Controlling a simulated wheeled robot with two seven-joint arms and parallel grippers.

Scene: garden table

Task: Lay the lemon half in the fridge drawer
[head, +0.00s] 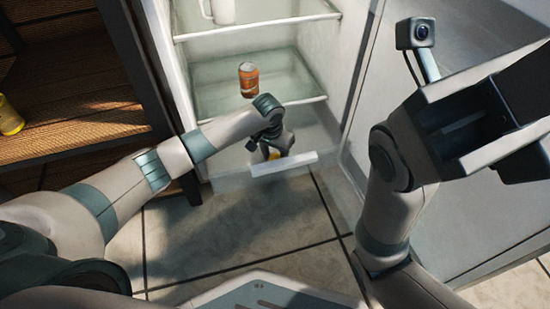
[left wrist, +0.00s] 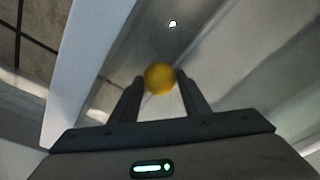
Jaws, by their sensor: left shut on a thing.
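My left gripper (head: 272,150) reaches down into the fridge drawer (head: 284,164) at the bottom of the fridge, just behind its white front bar. It is shut on the lemon half (head: 273,155), a small yellow piece mostly hidden by the fingers. In the left wrist view the lemon half (left wrist: 160,77) shows as a rounded yellow shape between the two dark fingertips of the left gripper (left wrist: 161,86). The drawer's pale front edge (left wrist: 88,55) runs along the left there. I cannot tell whether the lemon half touches the drawer floor. My right gripper (head: 480,120) is raised at the right, its fingers unclear.
A white jug (head: 222,11) is on the upper shelf. The open fridge door (head: 350,100) is at the right. A wooden shelf unit (head: 75,90) with a yellow can (head: 9,117) stands at the left.

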